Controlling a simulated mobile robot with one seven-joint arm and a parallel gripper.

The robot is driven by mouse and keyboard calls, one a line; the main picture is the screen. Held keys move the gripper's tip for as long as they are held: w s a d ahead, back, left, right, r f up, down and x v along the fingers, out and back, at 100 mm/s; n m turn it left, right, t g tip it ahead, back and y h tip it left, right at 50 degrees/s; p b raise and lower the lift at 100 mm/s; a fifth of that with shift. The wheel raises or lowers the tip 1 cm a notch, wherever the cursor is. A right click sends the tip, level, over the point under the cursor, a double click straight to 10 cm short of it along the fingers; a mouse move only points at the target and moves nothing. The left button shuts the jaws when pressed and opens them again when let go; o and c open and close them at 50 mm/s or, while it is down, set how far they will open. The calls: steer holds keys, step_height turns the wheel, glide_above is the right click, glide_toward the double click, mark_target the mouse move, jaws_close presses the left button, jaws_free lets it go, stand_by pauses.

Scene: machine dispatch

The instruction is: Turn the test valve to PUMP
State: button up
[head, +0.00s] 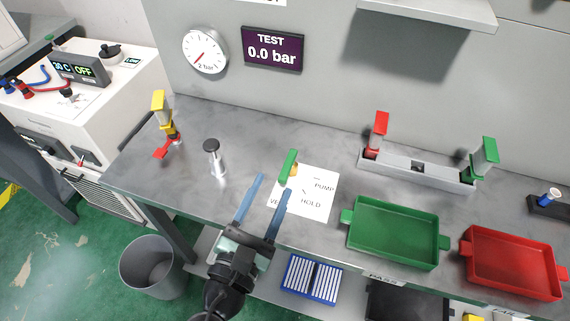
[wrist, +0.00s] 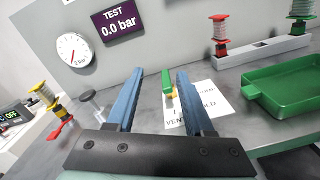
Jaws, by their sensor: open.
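The test valve has a green lever handle (head: 288,166) on a small brass body (head: 294,171). It stands at the upper left of a white label sheet (head: 312,205), where PUMP, HOLD and a partly hidden word starting VE can be read. My gripper (head: 272,186) is open and empty, its two blue fingers pointing toward the valve from the front left. In the wrist view the green handle (wrist: 168,82) shows between the fingers, beyond their tips. I see no contact. A display (head: 272,49) reads TEST 0.0 bar, beside a round gauge (head: 205,51).
A green tray (head: 394,260) and a red tray (head: 513,292) lie at the right. A grey rack (head: 416,171) holding a red and a green piece stands behind. A metal post with a black knob (head: 213,158) and a yellow-red fitting (head: 164,125) stand left.

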mark_target(281, 181)
steer(key=s+a+f+n, duration=0.1)
steer(key=s+f+n, duration=0.2)
steer(key=f+n, duration=0.15)
steer(key=shift+y, duration=0.3)
steer(key=p+x, duration=0.1)
steer(key=x, duration=1.1)
steer(key=shift+w, duration=0.25)
jaws_close()
stand_by(0.5)
